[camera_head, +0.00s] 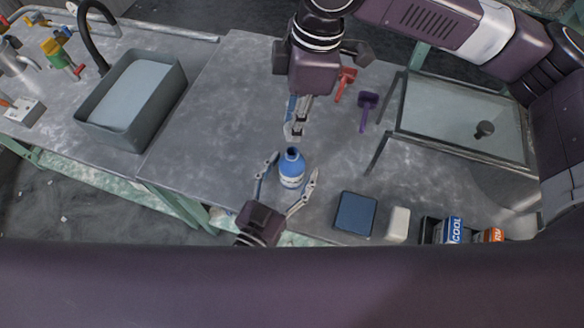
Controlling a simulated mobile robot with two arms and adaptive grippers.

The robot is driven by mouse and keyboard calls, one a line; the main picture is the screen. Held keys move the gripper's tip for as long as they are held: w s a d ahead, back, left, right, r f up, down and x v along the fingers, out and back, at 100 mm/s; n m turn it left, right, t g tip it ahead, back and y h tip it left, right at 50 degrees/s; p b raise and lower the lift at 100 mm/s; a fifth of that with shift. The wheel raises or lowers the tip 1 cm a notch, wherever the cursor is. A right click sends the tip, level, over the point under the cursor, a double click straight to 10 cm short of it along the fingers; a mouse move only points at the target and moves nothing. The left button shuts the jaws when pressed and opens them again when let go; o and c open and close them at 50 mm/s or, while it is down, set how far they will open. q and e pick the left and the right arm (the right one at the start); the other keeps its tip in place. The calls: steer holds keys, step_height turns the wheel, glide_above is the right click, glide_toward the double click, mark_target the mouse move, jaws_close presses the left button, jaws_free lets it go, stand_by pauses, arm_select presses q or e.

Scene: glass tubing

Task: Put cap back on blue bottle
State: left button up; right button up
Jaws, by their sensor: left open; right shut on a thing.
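The blue bottle (291,176) stands upright on the grey table, with a pale label band and an open neck at the top. My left gripper (287,172) is open, its two fingers spread on either side of the bottle, apparently apart from it. My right gripper (295,130) comes from above and is shut just beyond the bottle's neck in the picture. What it holds is small and mostly hidden by its fingers, so I cannot make out the cap clearly.
A red tool (345,84) and a purple tool (367,108) lie behind right. A glass-topped stand (455,122) is at the right. A dark blue square (355,213), a white block (398,224) and boxes (449,231) line the front edge. A sink (177,92) is left.

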arm_select(q)
jaws_close()
arm_select(e)
glide_above(292, 151)
steer(key=shift+d+f, duration=0.2)
steer(key=shift+f, duration=2.35)
steer(key=shift+f, duration=0.85)
steer(key=shift+f, duration=0.55)
